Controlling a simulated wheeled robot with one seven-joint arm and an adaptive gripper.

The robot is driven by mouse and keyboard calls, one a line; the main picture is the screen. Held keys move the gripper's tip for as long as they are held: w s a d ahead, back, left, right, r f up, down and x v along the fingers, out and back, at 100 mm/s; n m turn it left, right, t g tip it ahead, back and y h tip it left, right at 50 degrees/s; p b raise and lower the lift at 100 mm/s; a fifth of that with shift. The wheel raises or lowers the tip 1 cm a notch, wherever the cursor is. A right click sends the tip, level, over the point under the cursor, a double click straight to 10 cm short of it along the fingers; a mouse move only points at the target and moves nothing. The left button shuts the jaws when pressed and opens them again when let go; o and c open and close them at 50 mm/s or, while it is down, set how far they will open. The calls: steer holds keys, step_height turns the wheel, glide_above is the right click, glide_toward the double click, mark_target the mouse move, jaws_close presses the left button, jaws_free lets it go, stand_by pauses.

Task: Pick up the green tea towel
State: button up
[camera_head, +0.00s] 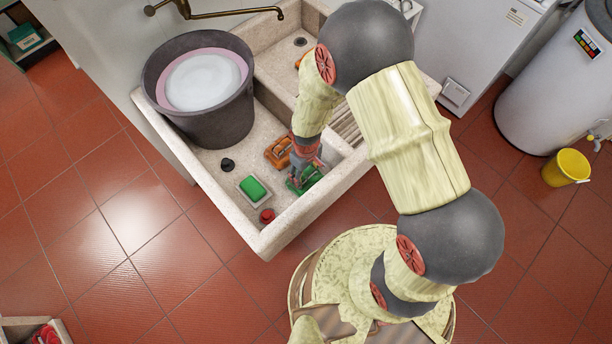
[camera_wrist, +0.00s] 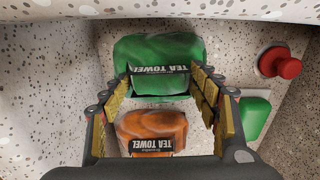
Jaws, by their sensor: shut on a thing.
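The green tea towel (camera_head: 312,174) is a folded bundle with a dark "TEA TOWEL" label, low in the front part of the stone sink. It also shows in the wrist view (camera_wrist: 160,50), at the fingertips. My gripper (camera_head: 303,172) points down at it. In the wrist view my gripper (camera_wrist: 161,72) has one finger on each side of the green towel, shut on its near part. In the head view the gripper hides part of the towel. I cannot tell whether the towel is clear of the sink floor.
An orange tea towel (camera_head: 278,153) lies close beside the green one. A green block in a dish (camera_head: 253,188), a red stopper (camera_head: 267,216) and a black stopper (camera_head: 228,164) are nearby. A dark bucket (camera_head: 210,122) stands in the sink (camera_head: 262,241). The sink walls rise close around the gripper.

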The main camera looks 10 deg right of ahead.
mark_target(306, 172)
step_height(306, 172, up, 10)
steer(key=shift+p, duration=1.25)
steer(key=o, duration=0.6)
steer(key=c, duration=0.4)
